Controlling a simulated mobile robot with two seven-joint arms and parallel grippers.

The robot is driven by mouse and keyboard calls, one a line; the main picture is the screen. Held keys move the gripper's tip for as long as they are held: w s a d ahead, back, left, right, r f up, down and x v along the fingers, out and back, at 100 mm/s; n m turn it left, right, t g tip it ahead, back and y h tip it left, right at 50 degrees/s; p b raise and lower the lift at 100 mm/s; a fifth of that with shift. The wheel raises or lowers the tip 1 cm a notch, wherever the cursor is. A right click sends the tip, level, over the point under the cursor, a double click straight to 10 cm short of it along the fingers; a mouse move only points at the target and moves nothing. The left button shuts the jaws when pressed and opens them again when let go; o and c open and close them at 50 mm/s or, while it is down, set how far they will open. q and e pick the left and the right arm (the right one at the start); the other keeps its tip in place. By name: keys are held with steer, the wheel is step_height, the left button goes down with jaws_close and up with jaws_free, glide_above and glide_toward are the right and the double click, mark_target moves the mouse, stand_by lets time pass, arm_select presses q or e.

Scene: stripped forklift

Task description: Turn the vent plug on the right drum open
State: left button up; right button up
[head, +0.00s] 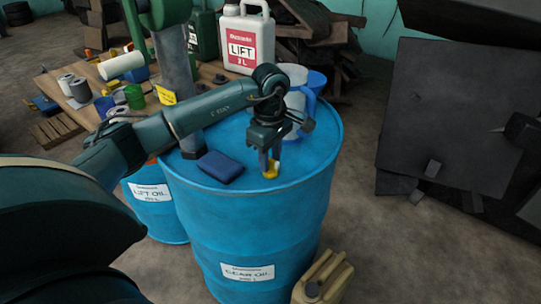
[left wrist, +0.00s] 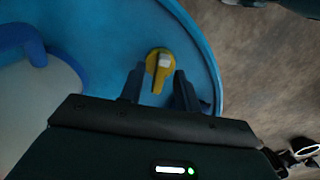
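The right drum (head: 255,235) is blue with a gear oil label. The vent plug (head: 271,173) is a small yellow piece on its top, near the front rim. It also shows in the left wrist view (left wrist: 159,62), with a pale block and a dark strip on it. My left gripper (head: 268,161) points down right above the plug and partly hides it. In the left wrist view my left gripper (left wrist: 160,75) is open, one finger on each side of the plug, with gaps showing. Whether the fingertips reach down around it is hard to tell. My right gripper is not in view.
A lift oil drum (head: 152,211) is at left. A jerrycan (head: 323,281) stands in front. A cluttered table (head: 75,105) lies behind.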

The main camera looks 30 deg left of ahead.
arm_select(q)
steer(key=shift+f, duration=0.1)
jaws_close()
stand_by(0.3)
steer(key=shift+n, duration=0.3)
steer(key=n, duration=0.2)
steer(key=shift+n, duration=0.4)
steer(key=n, duration=1)
steer(key=shift+n, duration=2.2)
